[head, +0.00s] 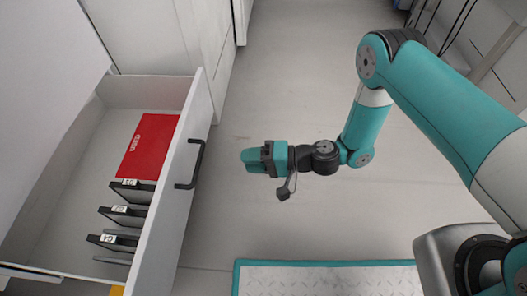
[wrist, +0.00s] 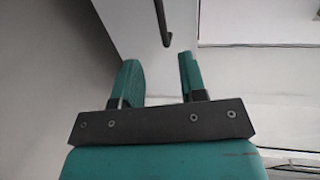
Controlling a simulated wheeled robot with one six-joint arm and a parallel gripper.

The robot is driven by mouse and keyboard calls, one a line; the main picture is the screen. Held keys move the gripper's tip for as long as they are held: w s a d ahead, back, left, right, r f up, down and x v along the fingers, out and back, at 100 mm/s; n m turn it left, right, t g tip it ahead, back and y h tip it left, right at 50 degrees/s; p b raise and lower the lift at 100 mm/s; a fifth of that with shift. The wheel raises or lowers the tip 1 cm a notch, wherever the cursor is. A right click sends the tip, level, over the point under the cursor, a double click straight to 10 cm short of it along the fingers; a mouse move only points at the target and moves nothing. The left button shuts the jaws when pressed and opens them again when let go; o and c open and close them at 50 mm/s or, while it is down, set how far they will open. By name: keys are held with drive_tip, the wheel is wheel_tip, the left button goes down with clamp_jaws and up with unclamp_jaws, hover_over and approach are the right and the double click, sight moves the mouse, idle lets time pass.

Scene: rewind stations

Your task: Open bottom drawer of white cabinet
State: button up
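A white drawer (head: 179,190) of the white cabinet (head: 45,75) stands pulled out at the left of the head view. Its black bar handle (head: 190,165) is on the drawer's front. The handle also shows at the top of the wrist view (wrist: 162,22), ahead of the fingertips. My gripper (head: 250,160) is to the right of the handle, apart from it, and points toward it. In the wrist view its two teal fingers (wrist: 158,72) are spread with nothing between them. Whether this drawer is the bottom one cannot be told.
Inside the drawer lie a red box (head: 150,145) and several black labelled items (head: 127,215). More white cabinet fronts (head: 165,35) stand at the back. The grey floor (head: 285,75) around my gripper is clear. A teal-edged metal plate (head: 325,282) lies in front.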

drive_tip(key=shift+s+d+r+p, duration=0.1)
drive_tip(key=shift+d+r+p, duration=0.05)
drive_tip(key=shift+d, duration=0.6)
drive_tip(key=shift+d+r+p, duration=0.15)
drive_tip(key=shift+d, duration=0.6)
wheel_tip(320, 180, up, 22)
drive_tip(key=d+n+g+h+p, duration=0.2)
drive_tip(key=n+g+h+p, duration=0.15)
drive_tip(key=n, duration=0.35)
drive_tip(key=s+d+r+t+h+p, duration=0.1)
drive_tip(key=s+d+r+h+p, duration=0.25)
drive_tip(key=s+d+r, duration=0.5)
drive_tip(key=s+d+r+t+h+p, duration=0.2)
drive_tip(key=s+d+r+h, duration=0.3)
drive_tip(key=r, duration=0.7)
wheel_tip(320, 180, up, 36)
drive_tip(key=p, duration=3.6)
drive_tip(key=shift+w+n, duration=0.25)
drive_tip(key=shift+n, duration=0.05)
